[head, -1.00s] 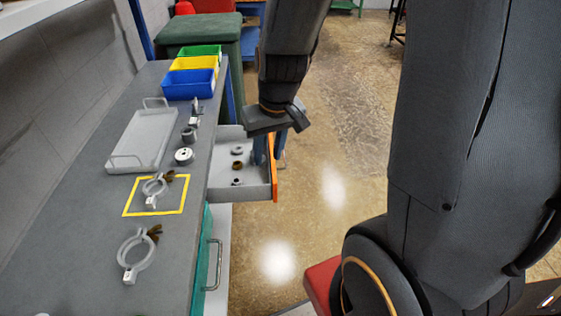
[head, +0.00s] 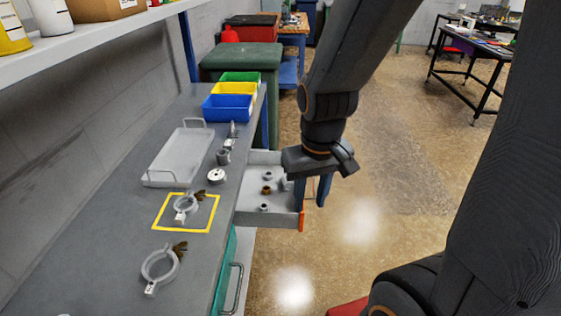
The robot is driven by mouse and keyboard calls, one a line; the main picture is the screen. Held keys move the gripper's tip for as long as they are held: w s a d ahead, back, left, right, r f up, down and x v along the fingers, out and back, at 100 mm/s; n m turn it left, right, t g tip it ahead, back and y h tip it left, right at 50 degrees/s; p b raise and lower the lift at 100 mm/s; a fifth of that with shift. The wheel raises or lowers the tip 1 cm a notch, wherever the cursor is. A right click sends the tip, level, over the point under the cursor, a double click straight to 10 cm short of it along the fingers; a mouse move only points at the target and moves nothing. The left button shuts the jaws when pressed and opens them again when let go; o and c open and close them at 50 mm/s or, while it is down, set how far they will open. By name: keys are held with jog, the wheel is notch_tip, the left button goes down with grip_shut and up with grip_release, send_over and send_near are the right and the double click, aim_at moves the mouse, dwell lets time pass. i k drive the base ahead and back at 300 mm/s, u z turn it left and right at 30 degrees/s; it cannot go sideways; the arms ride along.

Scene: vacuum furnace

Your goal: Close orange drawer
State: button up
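The drawer (head: 252,207) is pulled out from the right side of the grey bench, its grey inside showing. Its orange front (head: 301,221) faces right, and only a narrow strip of it shows. My gripper (head: 311,201) points down at the drawer's outer end, with a clear gap between its two blue fingers. The left finger overlaps the far part of the orange front in the picture; the right finger is outside the drawer, to its right. I cannot tell whether either finger touches the front. Several small ring-like parts (head: 266,190) lie in the drawer.
The bench top (head: 110,255) holds a grey tray (head: 178,158), blue (head: 227,108), yellow and green bins, and clamp rings, one inside a yellow square. A closed teal drawer (head: 225,270) with a metal handle is nearer me. The floor (head: 375,245) right of the drawer is clear.

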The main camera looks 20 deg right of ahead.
aim_at(282, 213)
jog(key=u, duration=1.65)
jog(key=k, duration=0.95)
jog(key=z, duration=1)
jog(key=i, duration=1.15)
jog(key=z, duration=0.15)
